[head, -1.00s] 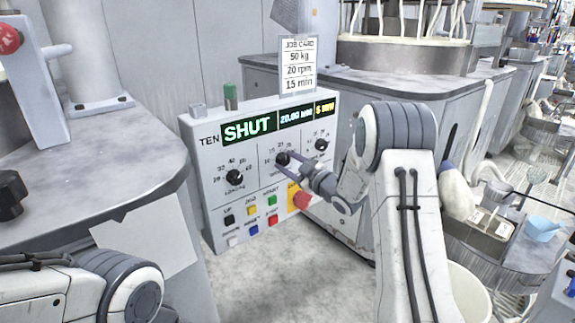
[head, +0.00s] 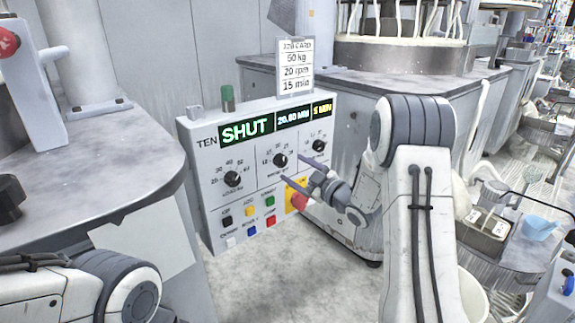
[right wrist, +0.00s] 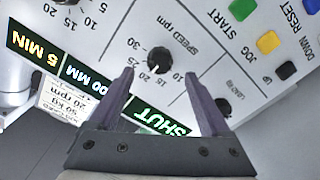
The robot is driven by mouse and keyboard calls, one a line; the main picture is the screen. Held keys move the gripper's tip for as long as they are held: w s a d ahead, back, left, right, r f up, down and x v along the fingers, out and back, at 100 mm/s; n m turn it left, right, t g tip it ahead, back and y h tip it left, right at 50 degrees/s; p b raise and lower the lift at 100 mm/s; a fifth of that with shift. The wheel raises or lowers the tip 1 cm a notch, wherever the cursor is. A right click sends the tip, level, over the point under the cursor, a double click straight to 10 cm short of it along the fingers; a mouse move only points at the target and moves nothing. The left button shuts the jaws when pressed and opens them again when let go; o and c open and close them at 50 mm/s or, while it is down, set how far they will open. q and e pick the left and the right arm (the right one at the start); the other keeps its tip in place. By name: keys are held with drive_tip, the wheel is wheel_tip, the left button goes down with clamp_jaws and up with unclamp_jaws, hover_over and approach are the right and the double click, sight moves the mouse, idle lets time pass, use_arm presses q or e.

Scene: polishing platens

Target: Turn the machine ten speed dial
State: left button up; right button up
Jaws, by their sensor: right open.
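The machine ten control box (head: 200,165) has a label reading TEN. Its speed dial (head: 279,160) is the black middle knob of three. In the right wrist view, the speed dial (right wrist: 158,58) shows its white mark pointing near the 20. My right gripper (head: 298,170) is open and empty, held off the panel just right of the dial. In the right wrist view, the open fingers of my right gripper (right wrist: 159,74) lie on either side of the dial in the picture, apart from it. My left gripper is out of view.
The loading dial (head: 233,179) is at left and another dial (head: 319,146) at right. Coloured buttons (head: 250,211) and a red stop button (head: 300,200) sit below. A job card (head: 296,68) above reads 20 rpm. The display (head: 246,132) reads SHUT.

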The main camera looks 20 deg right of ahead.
drive_tip(key=v, duration=0.5)
drive_tip(key=shift+s+d, duration=0.1)
drive_tip(key=shift+s, duration=0.2)
